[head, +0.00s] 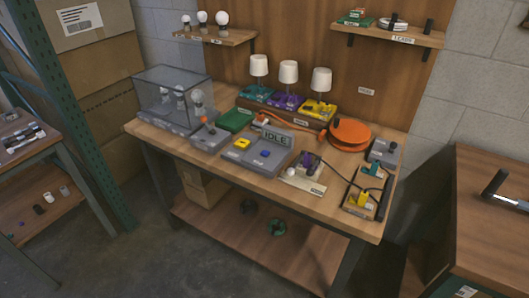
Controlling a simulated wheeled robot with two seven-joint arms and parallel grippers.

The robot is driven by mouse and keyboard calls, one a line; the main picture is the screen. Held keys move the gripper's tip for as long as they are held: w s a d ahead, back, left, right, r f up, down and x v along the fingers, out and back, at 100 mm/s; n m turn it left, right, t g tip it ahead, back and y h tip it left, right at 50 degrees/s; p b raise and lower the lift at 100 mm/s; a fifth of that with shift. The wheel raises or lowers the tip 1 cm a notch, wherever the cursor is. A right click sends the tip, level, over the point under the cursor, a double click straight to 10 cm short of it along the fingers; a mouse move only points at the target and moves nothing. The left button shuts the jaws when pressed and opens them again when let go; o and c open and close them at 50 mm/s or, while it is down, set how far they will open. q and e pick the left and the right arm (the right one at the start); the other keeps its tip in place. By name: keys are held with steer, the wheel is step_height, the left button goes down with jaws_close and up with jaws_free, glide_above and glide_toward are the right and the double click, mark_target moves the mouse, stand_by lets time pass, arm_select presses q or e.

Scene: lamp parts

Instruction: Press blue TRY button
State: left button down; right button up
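A grey control box (250,164) sits near the front middle of the wooden workbench (351,221). A blue button (265,153) is on its top, on the right. A yellow button (243,143) is on its top, to the left of the blue one. Any lettering by the buttons is too small to read. A display (277,138) behind the buttons reads IDLE. Neither of my grippers shows in the head view, and nothing covers the blue button.
Three small lamps (289,73) stand on coloured bases behind the box. A clear case (172,90) is at the left, an orange reel (350,134) at the right. A tray (361,207) with tools is by the right edge. Open floor (160,255) lies in front.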

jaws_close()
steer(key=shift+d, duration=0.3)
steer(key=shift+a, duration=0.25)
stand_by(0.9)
